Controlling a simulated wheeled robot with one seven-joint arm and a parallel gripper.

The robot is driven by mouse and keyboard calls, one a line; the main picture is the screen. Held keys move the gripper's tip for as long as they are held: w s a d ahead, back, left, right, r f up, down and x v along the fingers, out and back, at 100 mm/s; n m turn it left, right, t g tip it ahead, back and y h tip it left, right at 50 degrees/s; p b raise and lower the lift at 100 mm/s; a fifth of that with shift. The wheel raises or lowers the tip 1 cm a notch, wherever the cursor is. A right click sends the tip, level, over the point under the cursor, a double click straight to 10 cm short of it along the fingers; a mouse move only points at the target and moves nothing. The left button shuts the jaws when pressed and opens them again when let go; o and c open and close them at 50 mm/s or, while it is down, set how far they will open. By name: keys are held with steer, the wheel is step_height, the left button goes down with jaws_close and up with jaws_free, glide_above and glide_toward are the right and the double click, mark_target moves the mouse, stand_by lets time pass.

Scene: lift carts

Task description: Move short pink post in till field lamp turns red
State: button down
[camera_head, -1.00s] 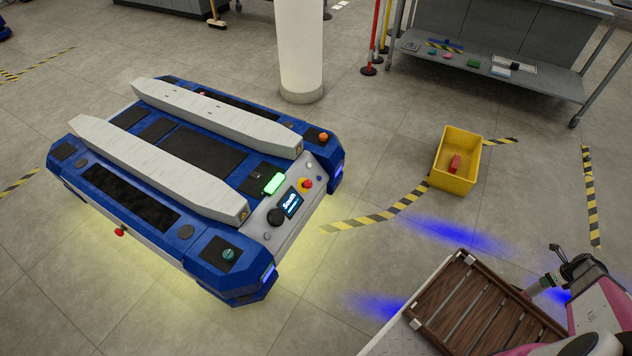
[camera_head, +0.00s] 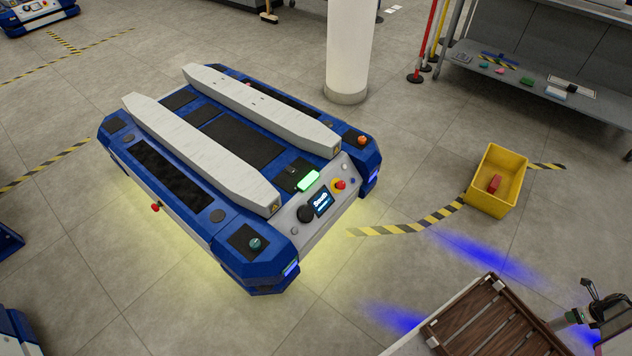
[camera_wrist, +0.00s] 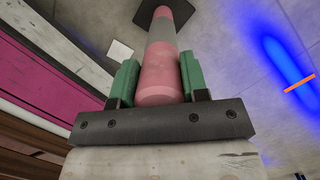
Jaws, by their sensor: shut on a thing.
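In the wrist view my gripper (camera_wrist: 158,82) has its green fingers shut on the post (camera_wrist: 160,65), which is pinkish red with a grey band and a dark square base. The base lies beyond the fingers; I cannot tell whether it touches the floor. In the head view my gripper (camera_head: 575,316) is at the lower right, with the post mostly hidden. The blue lift cart (camera_head: 238,253) stands left of it, across open floor. A lamp (camera_head: 308,181) on its front panel is lit green, beside a small screen (camera_head: 321,202). Yellow light glows under the cart.
A yellow bin (camera_head: 512,183) with a red block stands beyond my gripper. A brown slatted crate (camera_head: 480,325) is at the bottom right. A white pillar (camera_head: 348,55) rises behind the cart; a grey bench (camera_head: 540,70) stands at the back right.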

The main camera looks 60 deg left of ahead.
steer(key=shift+a, duration=0.15)
steer(key=shift+s+a, duration=0.35)
steer(key=shift+a, duration=0.55)
steer(key=shift+s+a, duration=0.35)
steer(key=shift+a, duration=0.6)
steer(key=shift+s+a, duration=0.35)
steer(key=shift+a, duration=0.55)
steer(key=shift+s+a, duration=0.3)
steer(key=shift+a, duration=0.65)
steer(key=shift+s+a, duration=0.35)
steer(key=shift+a, duration=0.55)
steer(key=shift+s+a, duration=0.35)
steer(key=shift+a, duration=0.7)
steer(key=shift+s+a, duration=0.35)
steer(key=shift+a, duration=0.55)
steer(key=shift+s+a, duration=0.35)
steer(key=shift+a, duration=0.5)
steer(key=shift+f, duration=0.3)
